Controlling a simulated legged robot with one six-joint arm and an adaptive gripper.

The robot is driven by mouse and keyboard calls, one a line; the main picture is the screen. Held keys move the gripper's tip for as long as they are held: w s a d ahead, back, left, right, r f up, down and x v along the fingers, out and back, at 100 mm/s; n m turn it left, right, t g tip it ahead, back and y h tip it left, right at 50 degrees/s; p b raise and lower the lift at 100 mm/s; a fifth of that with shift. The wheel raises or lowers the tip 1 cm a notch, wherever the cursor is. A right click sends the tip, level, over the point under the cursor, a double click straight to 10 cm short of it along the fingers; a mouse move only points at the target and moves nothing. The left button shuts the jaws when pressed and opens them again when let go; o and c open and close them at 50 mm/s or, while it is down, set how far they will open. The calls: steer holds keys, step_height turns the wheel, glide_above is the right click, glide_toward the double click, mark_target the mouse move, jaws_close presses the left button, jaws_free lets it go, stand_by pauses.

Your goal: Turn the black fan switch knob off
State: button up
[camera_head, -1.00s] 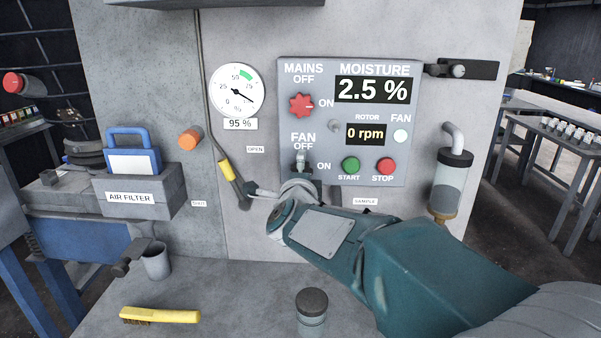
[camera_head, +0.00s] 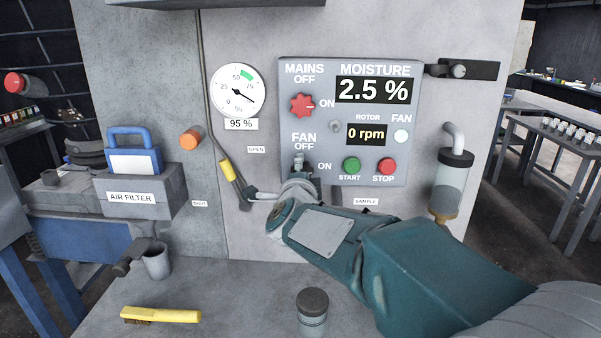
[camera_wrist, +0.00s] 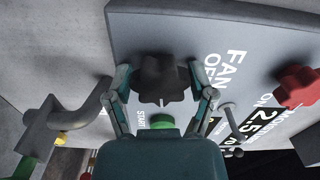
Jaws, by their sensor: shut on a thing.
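The black fan knob (camera_wrist: 163,82) is lobed and sits between my gripper's two fingers (camera_wrist: 163,91) in the wrist view, with a finger against each side. A pale mark on its lower edge in that view seems to point towards the ON side. In the head view my gripper (camera_head: 299,164) is at the fan switch, below the FAN OFF label, and covers most of the knob. The grey control panel (camera_head: 318,82) carries the knob and labels. The fan lamp (camera_head: 401,136) is pale.
The red mains knob (camera_head: 301,105) is above the fan switch. The green start button (camera_head: 351,165) and red stop button (camera_head: 385,166) are to its right. A yellow-sleeved lever (camera_head: 228,170) stands close at left. A yellow brush (camera_head: 160,315) lies on the ledge below.

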steer(key=n, duration=0.4)
steer(key=shift+f, duration=0.25)
steer(key=n, duration=0.4)
steer(key=shift+n, duration=0.4)
steer(key=n, duration=0.4)
steer(key=shift+n, duration=1.8)
steer(key=shift+r, duration=0.15)
steer(key=o, duration=1.1)
steer(key=shift+s, duration=0.1)
steer(key=s, duration=1.1)
steer(key=shift+s+a, duration=0.3)
steer(key=shift+s, duration=0.05)
